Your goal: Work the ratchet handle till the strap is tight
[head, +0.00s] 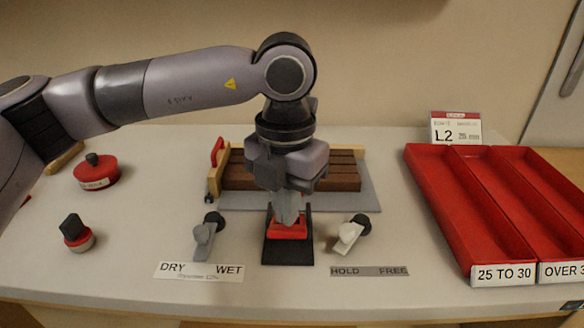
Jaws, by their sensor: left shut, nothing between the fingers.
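My left gripper (288,212) points straight down, shut and empty. Its tips are at a red part (289,231) on a black base (288,252) at the bench's front middle. They seem to touch the red part, but I cannot tell for sure. This red part may be the ratchet handle; the picture does not settle it. Behind it, brown boards (338,171) lie in a wooden frame on a grey plate, partly hidden by my gripper. A red piece (217,152) stands at the frame's left end. I cannot make out a strap or its tightness. My right gripper is not in view.
Two small levers flank the black base: one by the DRY/WET label (200,270), one by the HOLD/FREE label (369,271). A red round pot (97,172) and a black-topped knob (75,232) stand left. A red divided tray (470,215) fills the right.

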